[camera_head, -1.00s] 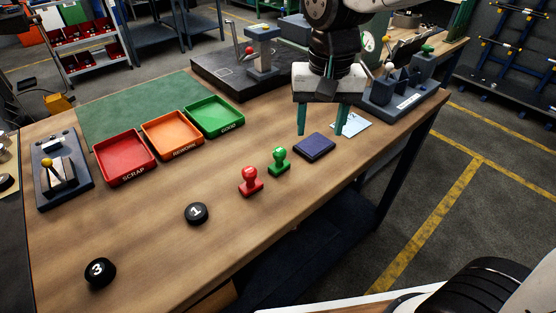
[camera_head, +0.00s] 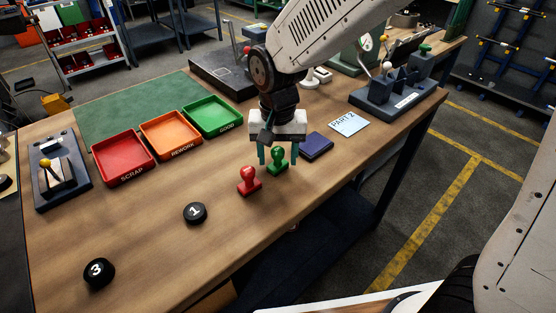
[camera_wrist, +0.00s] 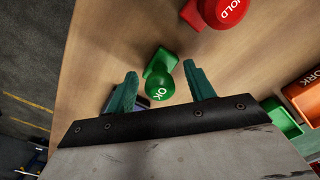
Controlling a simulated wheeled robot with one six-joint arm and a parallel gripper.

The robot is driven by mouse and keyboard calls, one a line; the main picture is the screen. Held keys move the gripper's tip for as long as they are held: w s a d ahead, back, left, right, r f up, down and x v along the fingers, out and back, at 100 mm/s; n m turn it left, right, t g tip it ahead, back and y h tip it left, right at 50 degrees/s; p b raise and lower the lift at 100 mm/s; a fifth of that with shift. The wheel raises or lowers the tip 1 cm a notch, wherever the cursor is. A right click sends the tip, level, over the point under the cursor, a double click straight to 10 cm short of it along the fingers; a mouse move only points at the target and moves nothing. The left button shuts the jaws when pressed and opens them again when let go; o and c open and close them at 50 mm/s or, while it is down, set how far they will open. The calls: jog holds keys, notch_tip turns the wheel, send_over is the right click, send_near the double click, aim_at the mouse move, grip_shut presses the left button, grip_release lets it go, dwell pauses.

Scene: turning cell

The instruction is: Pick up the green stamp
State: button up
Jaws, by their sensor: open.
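The green stamp (camera_head: 277,161) stands upright on the wooden bench. In the wrist view its top reads "OK" and the stamp (camera_wrist: 159,78) lies between my two green fingers, with gaps on both sides. My gripper (camera_head: 277,158) is open over it, fingers on either side in the head view; I cannot tell their exact height above the bench. It also shows in the wrist view (camera_wrist: 160,88).
A dark blue ink pad (camera_head: 316,146) lies right of the green stamp. Red (camera_head: 124,178), orange (camera_head: 171,151) and green (camera_head: 212,133) trays stand behind to the left. Black pucks 1 (camera_head: 195,213) and 3 (camera_head: 99,272) lie front left. A "PART 2" card (camera_head: 349,124) lies further right.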

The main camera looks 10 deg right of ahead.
aim_at(278, 148)
jog(key=c, duration=1.1)
jog(key=shift+o, duration=0.2)
jog(key=shift+r, duration=0.1)
jog(key=shift+r, duration=0.65)
notch_tip(278, 148, up, 2)
jog(key=shift+r, duration=0.15)
jog(key=s+r, duration=0.1)
jog(key=s, duration=1.5)
jog(key=shift+a, duration=0.2)
jog(key=shift+r, duration=0.1)
